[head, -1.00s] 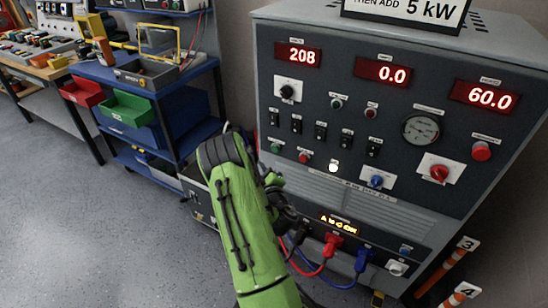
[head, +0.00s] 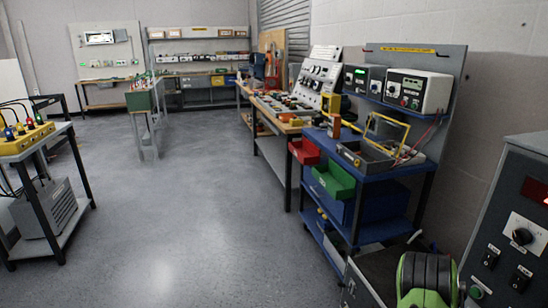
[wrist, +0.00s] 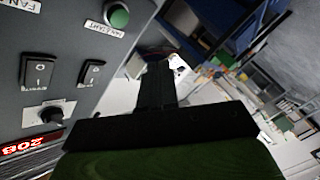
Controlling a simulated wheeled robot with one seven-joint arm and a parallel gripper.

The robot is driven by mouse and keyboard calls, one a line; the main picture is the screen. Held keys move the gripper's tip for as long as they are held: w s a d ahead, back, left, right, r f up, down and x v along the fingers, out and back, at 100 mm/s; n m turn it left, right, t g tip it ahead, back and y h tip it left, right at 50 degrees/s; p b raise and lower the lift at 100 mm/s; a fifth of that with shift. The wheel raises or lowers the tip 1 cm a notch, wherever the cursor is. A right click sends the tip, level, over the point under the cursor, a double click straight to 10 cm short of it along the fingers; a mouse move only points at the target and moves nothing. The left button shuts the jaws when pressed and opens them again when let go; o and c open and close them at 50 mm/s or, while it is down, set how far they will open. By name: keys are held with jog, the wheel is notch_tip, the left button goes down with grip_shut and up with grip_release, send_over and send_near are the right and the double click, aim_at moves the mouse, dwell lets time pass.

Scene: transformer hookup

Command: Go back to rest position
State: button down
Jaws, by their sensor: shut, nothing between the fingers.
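My gripper (wrist: 156,75) shows in the wrist view as a dark shape with its fingers together and nothing between them. It points past the dark front panel of the control cabinet (wrist: 60,90), which fills the left of that view with switches and a green button. I cannot tell how far it is from the panel. In the head view only a green and black part of my arm shows at the bottom right, close to the cabinet (head: 505,230). The gripper itself is out of the head view.
A blue shelf cart (head: 375,185) with a red bin (head: 304,151) and a green bin (head: 333,181) stands left of the cabinet. A small table (head: 40,150) with a yellow box stands at the left. Workbenches line the back. The grey floor (head: 185,215) between is clear.

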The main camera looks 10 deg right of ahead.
notch_tip(320, 180, up, 6)
jog(key=w+m+g+h, duration=0.1)
jog(key=w+m+g, duration=0.1)
jog(key=m, duration=0.2)
jog(key=a+r+m+g+y, duration=0.1)
jog(key=a+r+y, duration=0.25)
jog(key=a, duration=0.55)
jog(key=a+r+m+g+y, duration=0.15)
jog(key=a+r, duration=0.25)
jog(key=a, duration=0.4)
jog(key=s+a+r+n+g+y, duration=0.3)
jog(key=s+a+n+y, duration=0.3)
jog(key=s+a, duration=1.3)
notch_tip(320, 180, up, 14)
jog(key=a+y+p, duration=0.1)
jog(key=p, duration=1.2)
jog(key=shift+w+a+f+m, duration=0.25)
jog(key=shift+w+m, duration=0.15)
jog(key=shift+m, duration=0.05)
